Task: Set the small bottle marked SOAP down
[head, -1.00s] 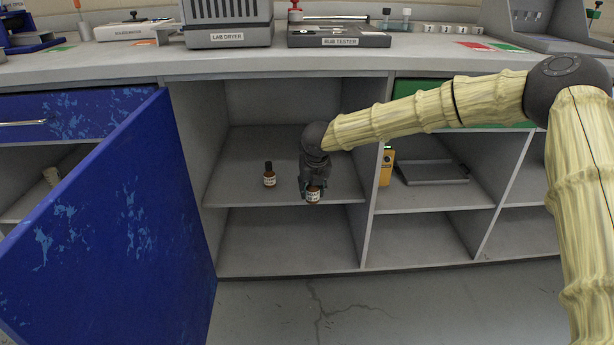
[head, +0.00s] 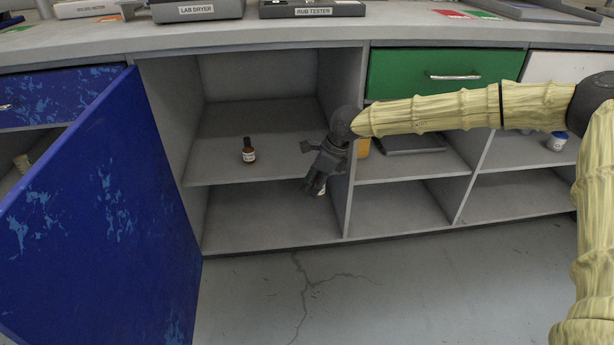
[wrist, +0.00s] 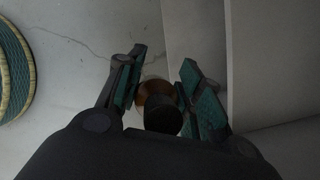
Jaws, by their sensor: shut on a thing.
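My gripper (head: 314,188) is shut on a small brown bottle with a black cap. In the wrist view the bottle (wrist: 157,92) sits between the two fingers, seen from above its cap. In the head view only a bit of its white label (head: 321,191) shows beside the fingers; the writing cannot be read. The gripper hangs tilted at the front of the open cabinet, near its right wall and just below the middle shelf's front edge. Floor shows beneath it in the wrist view.
Another brown bottle (head: 248,152) stands upright on the middle shelf (head: 215,172), left of my gripper. The lower compartment (head: 265,220) looks empty. A blue door (head: 110,200) stands open at left. A divider (head: 349,190) is close at right, with a yellow thing (head: 363,147) beyond.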

